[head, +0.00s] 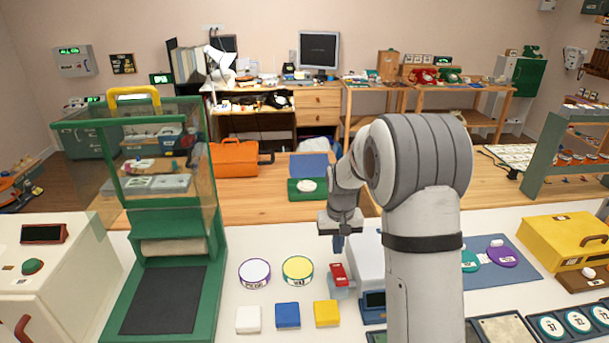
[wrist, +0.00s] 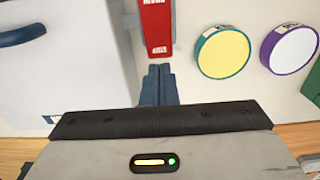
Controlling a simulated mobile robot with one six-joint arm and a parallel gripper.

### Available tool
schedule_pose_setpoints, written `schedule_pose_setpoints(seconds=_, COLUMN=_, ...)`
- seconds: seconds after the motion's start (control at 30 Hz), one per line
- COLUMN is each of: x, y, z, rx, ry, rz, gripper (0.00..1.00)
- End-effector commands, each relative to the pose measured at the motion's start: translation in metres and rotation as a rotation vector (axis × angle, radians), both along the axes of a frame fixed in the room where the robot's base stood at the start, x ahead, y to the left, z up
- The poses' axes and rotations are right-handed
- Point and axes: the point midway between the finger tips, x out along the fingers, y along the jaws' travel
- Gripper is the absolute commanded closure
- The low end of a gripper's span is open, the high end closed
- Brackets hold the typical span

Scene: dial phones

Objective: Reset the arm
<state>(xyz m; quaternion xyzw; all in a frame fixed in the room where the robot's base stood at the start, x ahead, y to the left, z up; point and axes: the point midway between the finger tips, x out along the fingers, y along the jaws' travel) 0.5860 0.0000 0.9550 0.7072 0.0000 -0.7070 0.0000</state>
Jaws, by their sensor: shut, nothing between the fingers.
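My gripper (head: 339,243) hangs from my bent arm above the white table, at the back edge of a grey-white device. Its fingers are together and hold nothing. In the wrist view my gripper (wrist: 158,72) shows its dark blue fingers close together, pointing at the end of a red labelled block (wrist: 156,25). The red block (head: 338,273) also shows in the head view, just below the fingers in the picture. I cannot tell whether the fingers touch it.
A yellow-topped disc (head: 298,268) and a white-topped purple-rimmed disc (head: 254,272) lie to the left. White, blue (head: 287,315) and yellow blocks sit in front. A tall green frame (head: 214,250) stands left. A yellow case (head: 570,248) is at the right.

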Motion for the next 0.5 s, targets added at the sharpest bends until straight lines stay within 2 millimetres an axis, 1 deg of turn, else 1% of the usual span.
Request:
schedule_pose_setpoints(seconds=0.07, x=-0.006, y=0.0, z=0.009, rx=0.0, ry=-0.008, rz=0.0, gripper=1.0)
schedule_pose_setpoints(seconds=0.17, x=-0.022, y=0.0, z=0.03, rx=0.0, ry=-0.028, rz=0.0, gripper=1.0)
schedule_pose_setpoints(seconds=0.27, x=-0.049, y=-0.001, z=0.057, rx=0.0, ry=-0.056, rz=0.0, gripper=1.0)
schedule_pose_setpoints(seconds=0.3, x=-0.061, y=-0.001, z=0.068, rx=0.0, ry=-0.068, rz=0.0, gripper=1.0)
schedule_pose_setpoints(seconds=0.37, x=-0.08, y=-0.001, z=0.082, rx=-0.001, ry=-0.085, rz=0.0, gripper=1.0)
schedule_pose_setpoints(seconds=0.5, x=-0.126, y=-0.001, z=0.109, rx=-0.001, ry=-0.124, rz=-0.001, gripper=1.0)
